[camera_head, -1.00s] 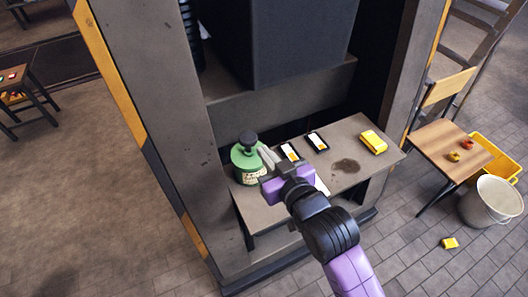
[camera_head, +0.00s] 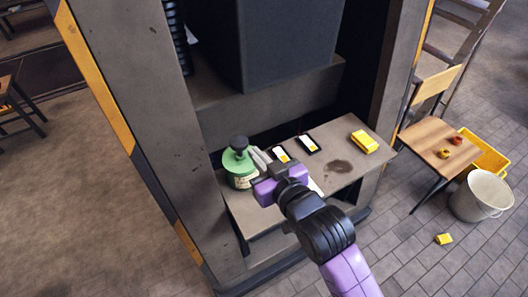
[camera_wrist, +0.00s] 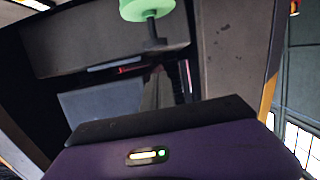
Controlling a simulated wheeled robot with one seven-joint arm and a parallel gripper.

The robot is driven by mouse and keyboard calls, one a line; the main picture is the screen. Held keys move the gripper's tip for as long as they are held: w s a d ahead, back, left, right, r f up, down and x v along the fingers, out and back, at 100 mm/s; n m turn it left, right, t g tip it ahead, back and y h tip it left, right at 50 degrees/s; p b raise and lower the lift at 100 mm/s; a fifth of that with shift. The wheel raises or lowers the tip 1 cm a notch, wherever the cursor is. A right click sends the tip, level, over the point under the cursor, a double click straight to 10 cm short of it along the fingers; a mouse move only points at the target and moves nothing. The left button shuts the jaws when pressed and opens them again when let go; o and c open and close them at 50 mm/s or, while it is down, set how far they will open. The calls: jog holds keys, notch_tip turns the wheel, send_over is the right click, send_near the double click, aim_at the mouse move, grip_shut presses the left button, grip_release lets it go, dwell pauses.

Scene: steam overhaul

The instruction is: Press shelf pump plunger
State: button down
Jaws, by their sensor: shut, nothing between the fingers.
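The shelf pump is a green bottle (camera_head: 240,172) with a pale label and a black plunger (camera_head: 238,142) on top. It stands upright at the left end of the grey shelf (camera_head: 345,135). My gripper (camera_head: 256,156) is just right of the bottle, with its grey fingers shut and empty, pointing at the bottle's upper part. Whether they touch it cannot be told. The wrist view is upside down: the green bottle (camera_wrist: 147,8) is at the top edge and its black plunger stem (camera_wrist: 151,28) hangs below it, above my fingers (camera_wrist: 158,80).
A dark post (camera_head: 135,110) stands left. A large dark box (camera_head: 265,45) is above the shelf.

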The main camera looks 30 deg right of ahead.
jog(key=shift+s+r+b, duration=0.2)
jog(key=shift+r+b, duration=0.35)
jog(key=shift+b, duration=0.1)
jog(key=shift+s+r+b, duration=0.15)
jog(key=shift+r+b, duration=0.4)
jog(key=shift+b, duration=0.1)
jog(key=p, duration=0.2)
send_over(242, 147)
notch_tip(242, 147, down, 2)
jog(key=shift+f, duration=0.1)
jog(key=shift+s+f, duration=0.1)
jog(key=shift+f, duration=1.95)
jog(key=shift+f+b, duration=1.05)
jog(key=shift+f, duration=0.9)
jog(key=shift+s, duration=0.1)
